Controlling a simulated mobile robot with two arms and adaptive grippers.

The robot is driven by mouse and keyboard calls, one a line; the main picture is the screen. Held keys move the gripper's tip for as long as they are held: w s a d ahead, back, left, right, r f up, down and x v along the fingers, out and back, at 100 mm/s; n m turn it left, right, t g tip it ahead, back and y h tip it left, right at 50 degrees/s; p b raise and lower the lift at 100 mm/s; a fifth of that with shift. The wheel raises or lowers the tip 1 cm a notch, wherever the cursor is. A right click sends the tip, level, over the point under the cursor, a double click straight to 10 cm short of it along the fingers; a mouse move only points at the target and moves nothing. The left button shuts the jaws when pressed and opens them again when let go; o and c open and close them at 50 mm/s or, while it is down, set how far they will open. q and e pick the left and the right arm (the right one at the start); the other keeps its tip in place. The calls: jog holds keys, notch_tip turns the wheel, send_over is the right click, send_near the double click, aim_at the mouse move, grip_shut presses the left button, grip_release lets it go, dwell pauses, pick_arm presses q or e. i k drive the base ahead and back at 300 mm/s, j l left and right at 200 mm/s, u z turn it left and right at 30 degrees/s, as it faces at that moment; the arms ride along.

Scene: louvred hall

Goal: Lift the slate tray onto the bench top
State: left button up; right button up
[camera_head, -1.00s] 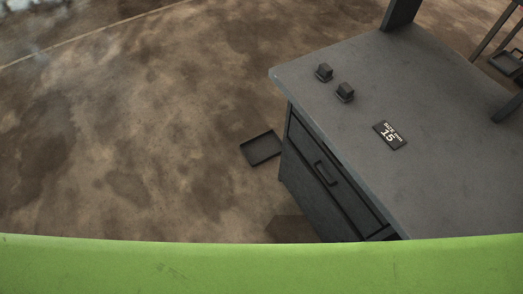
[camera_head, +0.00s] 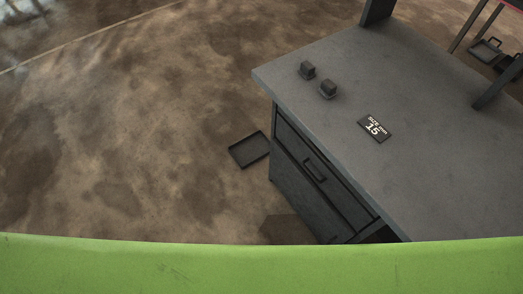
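A dark slate-coloured tray (camera_head: 249,150) with a low rim lies flat on the brown floor, close beside the left side of the bench. Its right corner is near or partly behind the bench cabinet. The grey bench top (camera_head: 420,140) fills the right half of the head view. Neither of my grippers shows.
Two small dark blocks (camera_head: 307,70) (camera_head: 328,89) and a black sign reading 15 (camera_head: 374,128) are on the bench top. The cabinet has a drawer handle (camera_head: 314,170). Other dark trays (camera_head: 486,50) show at upper right. Floor at left is clear.

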aim_at(248, 150)
jog(key=i+j+z, duration=0.1)
jog(key=z, duration=0.35)
jog(key=j+z, duration=0.45)
jog(key=i+j+z, duration=0.1)
jog(key=z, duration=0.35)
jog(key=j+z, duration=0.1)
jog(key=j, duration=0.5)
jog(key=k+j+z, duration=0.15)
jog(key=j, duration=0.45)
jog(key=j+z, duration=0.1)
jog(key=j, duration=0.5)
jog(key=k, duration=0.05)
